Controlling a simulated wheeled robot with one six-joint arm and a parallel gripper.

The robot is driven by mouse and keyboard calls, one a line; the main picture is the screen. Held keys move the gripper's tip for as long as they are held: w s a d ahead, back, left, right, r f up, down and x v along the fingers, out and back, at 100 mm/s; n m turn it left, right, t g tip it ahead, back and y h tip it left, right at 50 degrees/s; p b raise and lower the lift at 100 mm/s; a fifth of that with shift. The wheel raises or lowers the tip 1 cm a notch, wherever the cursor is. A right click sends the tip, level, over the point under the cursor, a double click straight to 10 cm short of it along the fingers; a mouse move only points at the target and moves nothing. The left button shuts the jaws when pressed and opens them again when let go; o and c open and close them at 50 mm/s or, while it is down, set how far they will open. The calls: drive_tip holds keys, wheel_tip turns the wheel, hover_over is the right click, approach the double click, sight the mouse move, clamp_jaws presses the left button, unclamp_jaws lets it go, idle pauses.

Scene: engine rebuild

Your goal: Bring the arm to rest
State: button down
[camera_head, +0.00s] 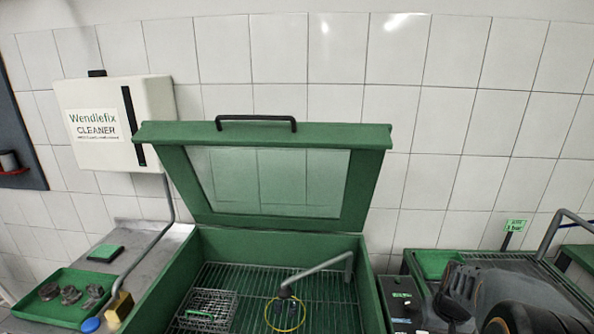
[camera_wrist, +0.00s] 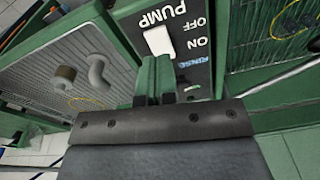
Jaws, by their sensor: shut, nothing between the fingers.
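My gripper (camera_wrist: 153,82) shows in the wrist view with its two green fingers together and nothing between them. The fingertips are in front of a dark control panel (camera_wrist: 188,68) marked PUMP, OFF and ON, with a white switch (camera_wrist: 159,40). I cannot tell whether they touch it. In the head view, the small dark panel (camera_head: 400,296) is at the right side of the green wash basin. A dark grey shape (camera_head: 458,288) beside it may be part of my arm; the gripper's fingers are not clear there.
The green basin's windowed lid (camera_head: 265,215) stands open. Inside are a wire basket (camera_head: 208,306), a grey pipe (camera_head: 325,267) and a yellow ring (camera_head: 272,318). A green tray (camera_head: 52,314) with metal parts is at left. A cleaner box (camera_head: 110,122) hangs on the tiled wall.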

drive_tip(key=s+a+r+n+t, duration=0.1)
drive_tip(key=a+r, duration=0.3)
drive_tip(key=a, duration=0.4)
drive_tip(key=s+a+r+n+t, duration=0.2)
drive_tip(key=s+a+r, duration=0.2)
drive_tip(key=a, duration=0.4)
drive_tip(key=shift+a+r, duration=0.4)
drive_tip(key=shift+r, duration=0.3)
